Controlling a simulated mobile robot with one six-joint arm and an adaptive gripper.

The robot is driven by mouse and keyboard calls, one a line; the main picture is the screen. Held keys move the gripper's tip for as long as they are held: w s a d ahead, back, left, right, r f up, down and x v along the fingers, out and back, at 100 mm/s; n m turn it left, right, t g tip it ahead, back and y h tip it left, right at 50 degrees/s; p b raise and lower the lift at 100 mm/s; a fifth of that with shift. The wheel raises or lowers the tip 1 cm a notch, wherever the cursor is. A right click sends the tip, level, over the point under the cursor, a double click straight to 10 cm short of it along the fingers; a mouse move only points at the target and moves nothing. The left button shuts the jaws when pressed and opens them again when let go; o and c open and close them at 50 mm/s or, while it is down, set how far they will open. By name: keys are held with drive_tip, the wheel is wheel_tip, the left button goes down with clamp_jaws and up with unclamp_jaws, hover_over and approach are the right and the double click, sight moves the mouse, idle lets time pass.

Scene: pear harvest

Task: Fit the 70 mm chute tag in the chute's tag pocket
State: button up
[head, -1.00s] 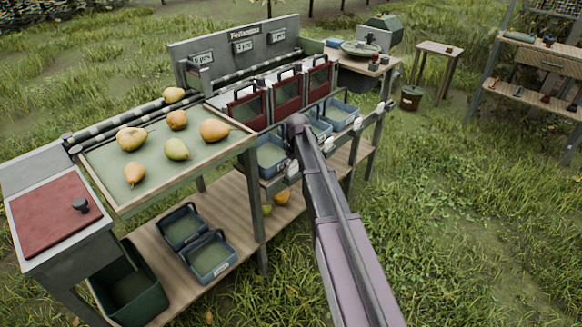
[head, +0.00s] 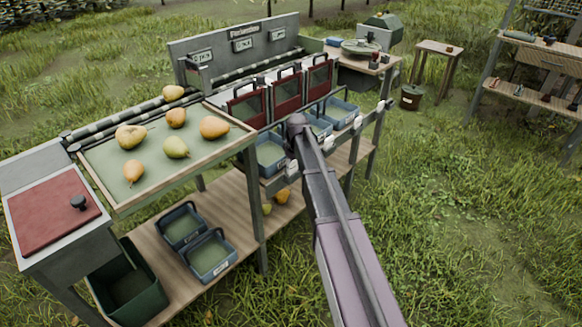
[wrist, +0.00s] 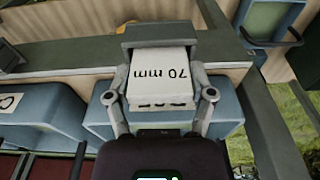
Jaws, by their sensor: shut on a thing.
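The white chute tag (wrist: 160,78), marked "70 mm" in black, is upside down in the wrist view. My gripper (wrist: 160,92) is shut on it, with one finger along each side edge. The far edge of the tag lies at a dark grey holder (wrist: 160,36), which looks like the tag pocket, fixed on a grey rail. I cannot tell how far the tag sits inside it. In the head view my arm hides most of the gripper and this pocket.
Blue bins (wrist: 45,112) sit close beside and below my gripper. A grey post (wrist: 268,125) stands to its right. In the head view, red-fronted chutes (head: 287,92) stand behind the bins, and a tray of pears (head: 200,155) lies to the left. Open grass (head: 470,220) is at right.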

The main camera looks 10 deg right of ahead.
drive_tip(key=shift+f, duration=0.15)
drive_tip(key=o, duration=1)
drive_tip(key=shift+r, duration=0.2)
drive_tip(key=shift+r+p, duration=2.85)
drive_tip(key=shift+p, duration=0.15)
drive_tip(key=s+m+g, duration=0.1)
drive_tip(key=s+m, duration=0.6)
drive_tip(key=s, duration=2.2)
drive_tip(key=shift+h, duration=0.4)
drive_tip(key=r+p, duration=1)
drive_tip(key=p, duration=0.1)
drive_tip(key=r+p, duration=0.5)
drive_tip(key=r, duration=0.1)
drive_tip(key=shift+a+r, duration=0.1)
drive_tip(key=shift+a, duration=0.15)
